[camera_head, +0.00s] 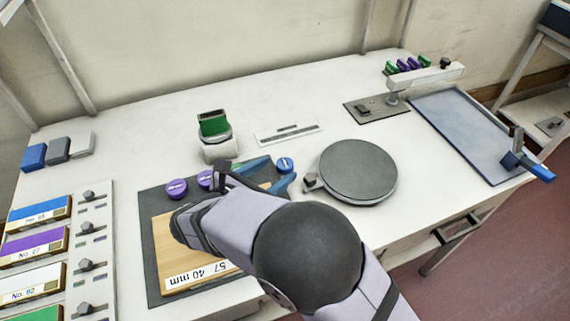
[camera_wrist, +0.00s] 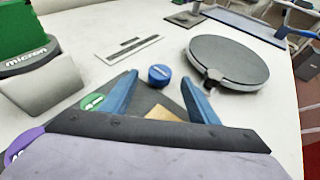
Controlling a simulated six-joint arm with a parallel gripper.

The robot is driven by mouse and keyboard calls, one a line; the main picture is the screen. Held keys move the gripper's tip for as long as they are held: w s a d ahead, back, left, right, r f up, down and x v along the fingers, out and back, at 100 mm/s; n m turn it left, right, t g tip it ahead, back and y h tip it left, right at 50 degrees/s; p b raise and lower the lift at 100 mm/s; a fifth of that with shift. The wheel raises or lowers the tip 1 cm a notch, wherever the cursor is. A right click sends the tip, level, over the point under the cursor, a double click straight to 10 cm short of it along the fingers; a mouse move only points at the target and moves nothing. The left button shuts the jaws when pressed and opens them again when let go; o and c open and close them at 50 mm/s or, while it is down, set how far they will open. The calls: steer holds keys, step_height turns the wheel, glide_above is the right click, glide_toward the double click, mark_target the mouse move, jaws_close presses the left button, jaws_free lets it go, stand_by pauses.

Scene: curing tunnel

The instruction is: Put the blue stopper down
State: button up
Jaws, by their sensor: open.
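The blue stopper (camera_head: 285,164) is upright by the back right corner of the dark mat (camera_head: 152,270). In the wrist view the blue stopper (camera_wrist: 159,75) shows just beyond my fingertips, in line with the gap between them. I cannot tell whether it rests on the mat's corner or on the bare table. My gripper (camera_head: 278,171) is open, with its blue fingers spread and nothing held between them. In the wrist view my gripper (camera_wrist: 160,80) has one finger to each side of the stopper, with no clear contact.
Purple stoppers (camera_head: 176,188) and a green one (camera_wrist: 92,101) are on the mat, left of the fingers. A green-topped device (camera_head: 215,135) stands behind. A round grey plate (camera_head: 357,170) is close on the right. A flat white strip (camera_head: 287,132) lies behind the stopper.

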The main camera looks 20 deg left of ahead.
mark_target(283, 166)
steer(key=shift+x, duration=1.85)
steer(key=c, duration=1.2)
steer(key=shift+r, duration=0.15)
step_height(283, 166, up, 10)
steer(key=shift+f, duration=0.1)
